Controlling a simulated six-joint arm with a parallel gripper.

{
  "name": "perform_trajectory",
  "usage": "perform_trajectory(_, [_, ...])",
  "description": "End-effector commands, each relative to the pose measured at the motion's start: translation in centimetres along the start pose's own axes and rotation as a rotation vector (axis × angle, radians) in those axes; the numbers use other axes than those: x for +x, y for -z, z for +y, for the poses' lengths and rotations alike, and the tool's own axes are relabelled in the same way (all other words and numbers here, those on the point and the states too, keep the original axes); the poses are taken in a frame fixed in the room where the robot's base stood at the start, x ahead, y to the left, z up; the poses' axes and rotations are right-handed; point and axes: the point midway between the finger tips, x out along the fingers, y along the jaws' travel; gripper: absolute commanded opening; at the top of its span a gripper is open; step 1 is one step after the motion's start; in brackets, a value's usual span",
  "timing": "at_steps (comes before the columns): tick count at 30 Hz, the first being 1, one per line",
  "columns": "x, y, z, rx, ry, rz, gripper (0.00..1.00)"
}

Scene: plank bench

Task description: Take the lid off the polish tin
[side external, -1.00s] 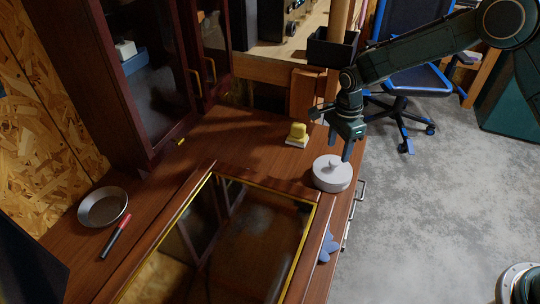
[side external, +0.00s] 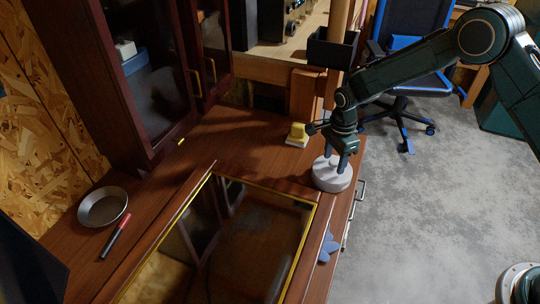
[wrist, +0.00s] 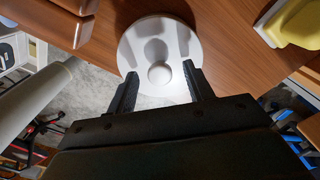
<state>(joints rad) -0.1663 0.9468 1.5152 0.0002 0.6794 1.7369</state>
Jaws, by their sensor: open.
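The polish tin (side external: 332,179) is a round, pale grey-white tin near the right edge of the bench. Its lid (wrist: 160,35) with a round knob (wrist: 159,75) is on top in the wrist view. My gripper (side external: 335,160) is directly above the tin, pointing down. Its two fingers (wrist: 161,88) are apart, one on each side of the knob, with a gap to it on both sides. Nothing is held. In the side view the fingers partly hide the knob.
A yellow block on a pale base (side external: 297,135) stands just behind and left of the tin; it also shows in the wrist view (wrist: 297,22). A metal bowl (side external: 103,207) and a red-and-black marker (side external: 115,236) lie far left. A blue star-like shape (side external: 328,247) is at the front edge.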

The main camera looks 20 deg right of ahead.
Motion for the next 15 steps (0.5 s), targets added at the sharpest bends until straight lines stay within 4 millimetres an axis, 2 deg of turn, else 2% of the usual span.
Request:
perform_trajectory(2, [-0.01,0.00,0.00,0.000,0.000,0.000,0.50])
perform_trajectory(9, [-0.02,0.00,0.00,0.000,0.000,0.000,0.04])
perform_trajectory(15, [-0.03,0.00,0.00,0.000,0.000,0.000,0.04])
